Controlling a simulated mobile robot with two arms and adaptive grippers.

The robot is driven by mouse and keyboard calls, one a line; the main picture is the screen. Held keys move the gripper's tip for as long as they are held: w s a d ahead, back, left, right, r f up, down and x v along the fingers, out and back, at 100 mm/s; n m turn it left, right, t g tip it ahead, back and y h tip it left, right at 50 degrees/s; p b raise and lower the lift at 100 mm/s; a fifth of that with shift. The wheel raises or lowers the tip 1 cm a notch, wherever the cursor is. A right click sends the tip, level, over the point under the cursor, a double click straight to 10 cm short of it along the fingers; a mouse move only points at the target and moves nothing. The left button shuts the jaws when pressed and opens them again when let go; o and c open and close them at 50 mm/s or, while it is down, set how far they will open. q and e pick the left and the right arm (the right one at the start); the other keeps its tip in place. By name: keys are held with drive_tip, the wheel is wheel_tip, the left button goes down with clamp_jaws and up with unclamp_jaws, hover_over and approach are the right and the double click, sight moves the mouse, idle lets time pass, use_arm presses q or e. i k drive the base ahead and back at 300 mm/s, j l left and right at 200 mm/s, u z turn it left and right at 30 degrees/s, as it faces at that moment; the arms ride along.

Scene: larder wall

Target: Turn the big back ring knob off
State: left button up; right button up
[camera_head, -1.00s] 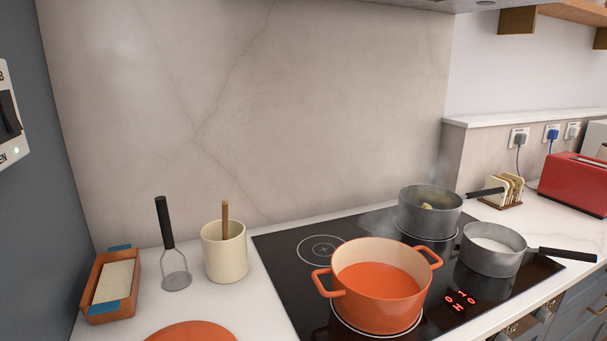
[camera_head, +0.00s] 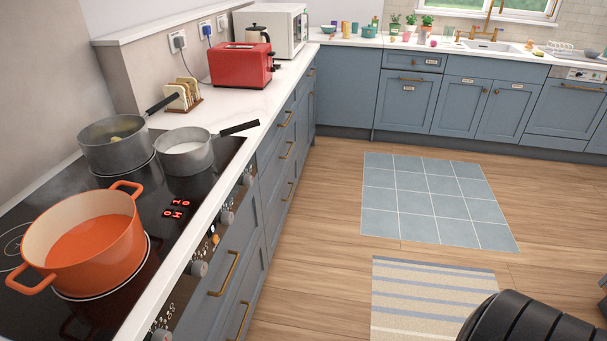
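The black glass hob (camera_head: 190,188) is at the left, with red digits lit on it. Its front panel carries several grey knobs, among them one nearer the back (camera_head: 227,217) and one nearer me (camera_head: 198,268); a small orange light shows between them. Their labels are too small to read, so I cannot tell which is the big back ring knob. An orange pot (camera_head: 120,240) stands on the front ring. A grey pot (camera_head: 118,155) with steam stands on the back ring, and a saucepan (camera_head: 185,160) of white liquid is beside it. Neither gripper is in view.
Blue drawers (camera_head: 275,200) with brass handles run below the counter. A toast rack, red toaster (camera_head: 240,65) and microwave stand beyond the hob. The wooden floor is open, with a blue tiled mat (camera_head: 430,200) and a striped rug (camera_head: 425,290).

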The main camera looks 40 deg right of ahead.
sight(248, 180)
drive_tip(key=z, duration=0.85)
drive_tip(key=i+l+u, duration=0.15)
